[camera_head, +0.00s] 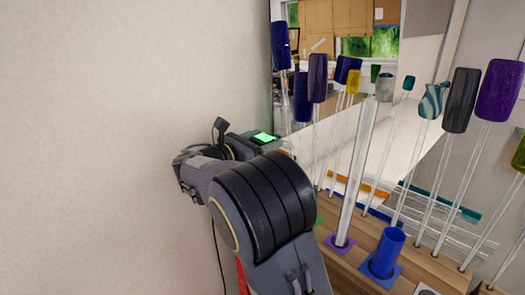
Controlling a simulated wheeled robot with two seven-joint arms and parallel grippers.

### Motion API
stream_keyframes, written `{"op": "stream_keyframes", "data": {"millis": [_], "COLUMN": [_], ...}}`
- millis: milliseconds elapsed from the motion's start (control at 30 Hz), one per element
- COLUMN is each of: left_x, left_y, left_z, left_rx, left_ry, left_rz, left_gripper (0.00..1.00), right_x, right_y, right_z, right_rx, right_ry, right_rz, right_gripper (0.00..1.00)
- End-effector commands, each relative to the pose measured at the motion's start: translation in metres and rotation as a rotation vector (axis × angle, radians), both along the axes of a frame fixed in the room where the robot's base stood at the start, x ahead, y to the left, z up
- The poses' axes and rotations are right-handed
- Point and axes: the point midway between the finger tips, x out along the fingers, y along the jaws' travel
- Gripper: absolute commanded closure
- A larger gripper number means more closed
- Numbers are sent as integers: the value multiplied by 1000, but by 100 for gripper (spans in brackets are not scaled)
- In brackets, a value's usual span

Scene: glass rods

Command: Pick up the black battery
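I cannot make out a black battery in the head view. My dark grey and black arm fills the lower middle, and its far end with my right gripper (188,168) is in front of the pale wall. The fingers are too small and too hidden by the arm to tell open from shut, or whether they hold anything. A small dark device with a lit green screen (264,137) shows just behind the arm. My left gripper is not in view.
Several glass rods with coloured ends, including a black one (461,100) and a purple one (499,90), stand at the right above a wooden surface (345,272). A blue cylindrical holder (387,252) stands close to my arm. A plain wall (110,80) fills the left.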

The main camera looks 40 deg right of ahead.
Motion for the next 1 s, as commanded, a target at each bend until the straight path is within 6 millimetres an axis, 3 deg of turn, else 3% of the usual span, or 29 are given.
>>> {"op": "stream_keyframes", "data": {"millis": [33, 300, 367, 667, 867, 1000], "left_x": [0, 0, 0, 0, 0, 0], "left_y": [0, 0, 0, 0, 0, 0], "left_z": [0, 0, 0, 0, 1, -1], "left_rx": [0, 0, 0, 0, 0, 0], "left_ry": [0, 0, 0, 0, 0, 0], "left_rz": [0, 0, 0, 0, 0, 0], "left_gripper": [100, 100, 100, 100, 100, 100], "right_x": [0, 0, 0, 0, 0, -13], "right_y": [0, 0, 0, 0, 0, 13], "right_z": [0, 0, 1, 6, 30, 53], "right_rx": [0, 0, -1, -1, 0, 3], "right_ry": [0, 0, -1, -4, -7, -9], "right_rz": [0, 0, 0, 0, 1, 5], "right_gripper": [44, 78, 83, 83, 83, 83]}}
